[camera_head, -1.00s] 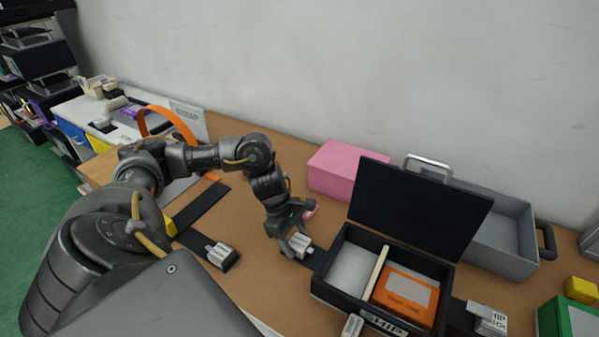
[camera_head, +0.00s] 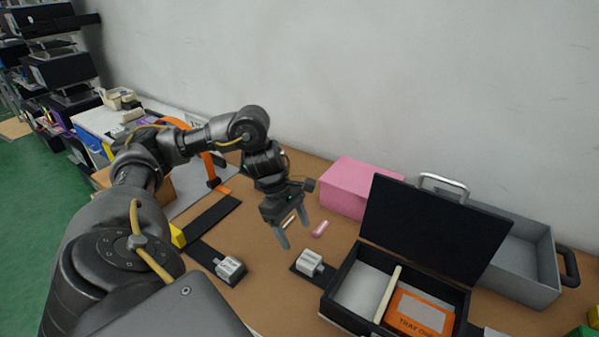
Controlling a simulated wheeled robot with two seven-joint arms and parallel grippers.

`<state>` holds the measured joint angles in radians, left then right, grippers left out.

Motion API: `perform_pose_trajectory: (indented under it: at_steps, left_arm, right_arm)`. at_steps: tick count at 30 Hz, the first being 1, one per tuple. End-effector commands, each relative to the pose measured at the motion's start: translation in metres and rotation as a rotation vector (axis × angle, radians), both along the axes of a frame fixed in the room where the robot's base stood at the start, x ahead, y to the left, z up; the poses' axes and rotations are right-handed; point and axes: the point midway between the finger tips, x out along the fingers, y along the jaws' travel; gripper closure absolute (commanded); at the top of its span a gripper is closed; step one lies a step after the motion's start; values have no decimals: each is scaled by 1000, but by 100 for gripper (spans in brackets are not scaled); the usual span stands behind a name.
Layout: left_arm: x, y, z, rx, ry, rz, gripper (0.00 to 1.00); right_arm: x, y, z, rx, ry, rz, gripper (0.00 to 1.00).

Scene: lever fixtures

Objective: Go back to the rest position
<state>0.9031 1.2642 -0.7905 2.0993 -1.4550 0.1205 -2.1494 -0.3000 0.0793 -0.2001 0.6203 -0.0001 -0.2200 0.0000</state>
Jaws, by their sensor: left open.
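My left gripper (camera_head: 294,232) is open and empty above the wooden table, with its fingers pointing down. It hangs behind and above two silver lever fixtures on black bases. One lever fixture (camera_head: 229,268) is to the lower left of it, and another lever fixture (camera_head: 310,262) is to its lower right, beside the case. The gripper looks apart from both. The black case (camera_head: 436,228) has its lid up and holds an orange box (camera_head: 418,314) and a pale divider (camera_head: 388,294). My right gripper is not in view.
A pink box (camera_head: 357,186) stands behind the gripper, and a small pink piece (camera_head: 320,229) lies near its fingers. A grey bin (camera_head: 527,259) is behind the case at right. An orange arch (camera_head: 208,165) and a yellow block (camera_head: 177,236) are by my arm. Shelves (camera_head: 62,75) stand far left.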

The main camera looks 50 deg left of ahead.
Motion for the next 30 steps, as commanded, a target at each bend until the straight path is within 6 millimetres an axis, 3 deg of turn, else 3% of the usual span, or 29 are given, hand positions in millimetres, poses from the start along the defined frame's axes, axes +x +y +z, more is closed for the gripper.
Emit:
perform_pose_trajectory:
  at_steps: [5, 23, 30]
  left_arm:
    - [-1, 4, 10, 0, 2, 0, 31]
    - [-1, 4, 12, 0, 2, 0, 31]
    - [-1, 4, 52, 0, 1, 1, 31]
  right_arm:
    - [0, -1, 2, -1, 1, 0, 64]
    - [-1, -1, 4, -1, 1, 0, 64]
    - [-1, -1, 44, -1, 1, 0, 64]
